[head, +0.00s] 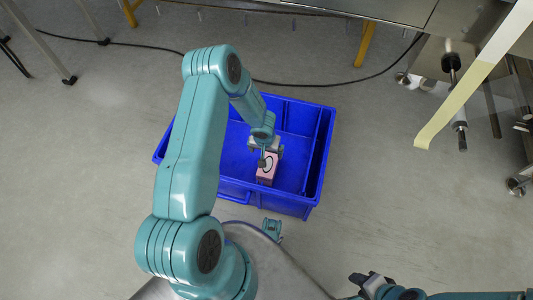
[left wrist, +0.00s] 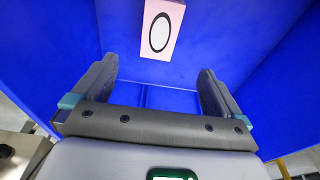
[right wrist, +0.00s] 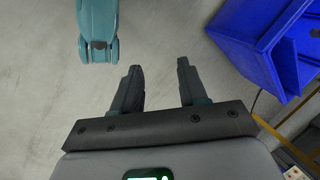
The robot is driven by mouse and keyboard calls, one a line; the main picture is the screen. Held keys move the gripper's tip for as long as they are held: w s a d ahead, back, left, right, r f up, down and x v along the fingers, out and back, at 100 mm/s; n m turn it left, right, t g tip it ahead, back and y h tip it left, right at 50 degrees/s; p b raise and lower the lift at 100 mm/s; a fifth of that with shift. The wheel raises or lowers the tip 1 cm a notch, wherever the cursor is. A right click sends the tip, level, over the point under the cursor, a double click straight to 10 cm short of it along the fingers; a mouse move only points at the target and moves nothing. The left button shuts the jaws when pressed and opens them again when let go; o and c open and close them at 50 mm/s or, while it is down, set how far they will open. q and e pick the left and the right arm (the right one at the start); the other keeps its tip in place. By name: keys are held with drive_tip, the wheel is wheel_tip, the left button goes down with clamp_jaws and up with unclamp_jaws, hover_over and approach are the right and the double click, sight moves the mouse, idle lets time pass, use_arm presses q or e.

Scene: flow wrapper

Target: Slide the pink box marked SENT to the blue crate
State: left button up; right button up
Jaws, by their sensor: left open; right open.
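The pink box (head: 266,174) is inside the blue crate (head: 321,140), seen in the head view just below my left gripper (head: 262,157). No SENT lettering is readable. My right gripper (right wrist: 158,82) is open and empty over the grey floor; in the head view it (head: 362,279) is at the bottom, right of the crate.
The crate stands on the grey floor, with a black cable (head: 330,85) behind it. Metal machine parts and a cream strip (head: 470,85) are at the upper right. Yellow legs (head: 365,45) stand at the back.

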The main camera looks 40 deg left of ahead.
use_arm(q)
drive_tip(key=f+b, duration=0.1)
drive_tip(key=f, duration=0.4)
drive_tip(key=w+f+b, duration=0.1)
drive_tip(key=f+b, duration=0.1)
drive_tip(key=f, duration=0.3)
drive_tip(key=w+a+f+b, duration=0.1)
drive_tip(key=f+b, duration=0.1)
drive_tip(key=f, duration=0.2)
drive_tip(key=shift+f, duration=0.4)
drive_tip(key=shift+f+b, duration=0.45)
drive_tip(key=shift+f, duration=0.2)
drive_tip(key=shift+a, duration=0.1)
use_arm(e)
drive_tip(key=shift+t, duration=0.4)
drive_tip(key=f, duration=0.1)
drive_tip(key=w+f, duration=0.1)
drive_tip(key=f, duration=0.1)
drive_tip(key=w+d+f, duration=0.1)
drive_tip(key=f, duration=0.1)
drive_tip(key=shift+f, duration=0.25)
